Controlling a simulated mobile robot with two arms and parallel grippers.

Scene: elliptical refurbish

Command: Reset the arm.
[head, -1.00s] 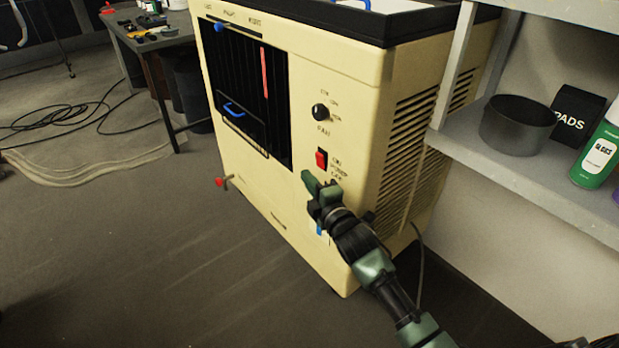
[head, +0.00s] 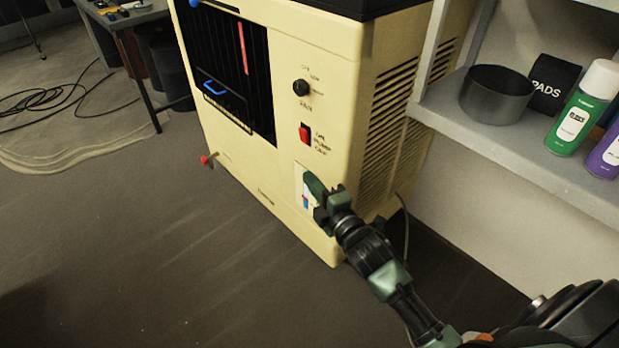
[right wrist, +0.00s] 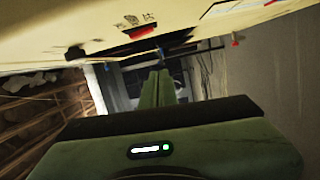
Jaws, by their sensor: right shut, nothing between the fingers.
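My right gripper (head: 316,185) is shut and empty. In the head view it is in front of the lower right part of a cream machine's front, below the red switch (head: 305,133). It partly covers a white panel with a blue and red mark (head: 305,196). I cannot tell whether the fingertips touch the machine. In the right wrist view the closed green fingers (right wrist: 157,90) point away from the camera, with the cream machine (right wrist: 190,25) along the top. My left gripper is not in view.
The machine (head: 270,185) has a black knob (head: 300,88), a blue handle (head: 214,90) and a red-tipped valve (head: 207,160). A grey shelf (head: 470,128) at right holds a dark bowl (head: 497,93) and a green spray can (head: 582,108). Cables (head: 60,112) lie on the floor at left.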

